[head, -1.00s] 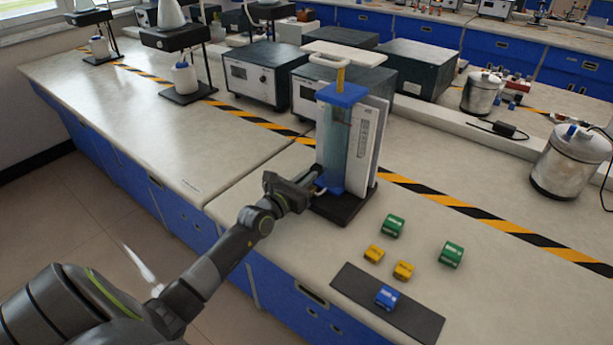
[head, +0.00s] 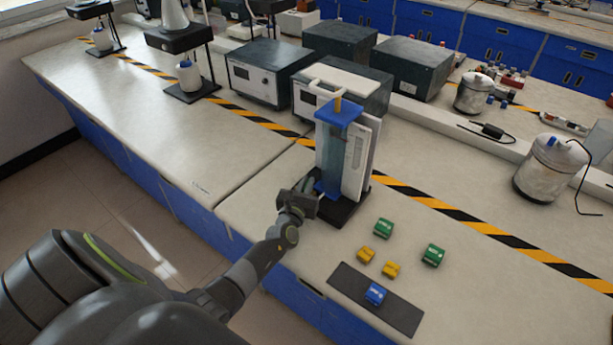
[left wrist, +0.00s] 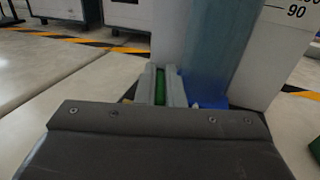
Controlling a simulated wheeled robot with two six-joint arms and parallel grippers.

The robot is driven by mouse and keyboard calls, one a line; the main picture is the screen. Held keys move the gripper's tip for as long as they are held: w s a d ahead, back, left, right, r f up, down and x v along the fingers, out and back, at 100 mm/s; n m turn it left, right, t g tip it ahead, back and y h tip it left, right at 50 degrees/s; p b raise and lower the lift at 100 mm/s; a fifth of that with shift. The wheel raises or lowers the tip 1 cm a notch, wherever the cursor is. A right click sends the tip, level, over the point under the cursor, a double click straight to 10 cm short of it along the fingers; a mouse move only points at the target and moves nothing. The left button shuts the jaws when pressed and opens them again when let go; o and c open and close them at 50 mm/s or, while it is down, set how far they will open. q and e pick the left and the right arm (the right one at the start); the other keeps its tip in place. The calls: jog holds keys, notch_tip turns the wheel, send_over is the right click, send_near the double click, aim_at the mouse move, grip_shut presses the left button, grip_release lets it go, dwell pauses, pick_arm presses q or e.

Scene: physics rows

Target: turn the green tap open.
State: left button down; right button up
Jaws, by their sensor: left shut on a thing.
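The green tap (left wrist: 160,88) shows as a narrow green strip between my left fingers in the left wrist view. My left gripper (head: 313,186) is shut on it at the lower left of the clear column (head: 333,150), which has a blue cap and a black base (head: 346,212). The column also shows in the left wrist view (left wrist: 213,45), right of the fingers, beside a white scale panel (left wrist: 280,40). Most of the tap is hidden by the fingers, so its angle cannot be told. My right gripper is not in view.
Green, yellow and blue small blocks lie in front right, the blue block (head: 375,293) on a dark mat (head: 402,314). Boxy instruments (head: 265,75) stand behind the column. A metal canister (head: 547,172) is at the right. The bench left of the column is clear.

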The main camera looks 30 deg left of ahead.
pick_arm(q)
jog(key=n+y, duration=0.1)
jog(key=n+y+p, duration=0.1)
jog(key=shift+w+r+g+y, duration=0.15)
jog(key=shift+r+g+y, duration=0.15)
jog(key=shift+r+y, duration=0.1)
jog(key=shift+d+f+n+g+y+p, duration=0.1)
jog(key=shift+n+g+y+p, duration=0.25)
jog(key=shift+g+y, duration=0.2)
jog(key=shift+f+n+g+y+b, duration=0.2)
jog(key=shift+n+g+y+b, duration=0.4)
jog(key=shift+n+y, duration=0.55)
jog(key=n+g+y+b, duration=0.5)
jog(key=g, duration=0.1)
jog(key=shift+f+g+y, duration=0.1)
jog(key=shift+g+y, duration=0.2)
jog(key=shift+g, duration=0.05)
jog(key=shift+n+g+y+b, duration=0.4)
jog(key=shift+n+g+b, duration=0.3)
jog(key=shift+g+b, duration=0.3)
jog(key=shift+r, duration=0.2)
jog(key=c, duration=1.5)
grip_release()
jog(key=shift+f, duration=0.1)
jog(key=shift+c, duration=0.2)
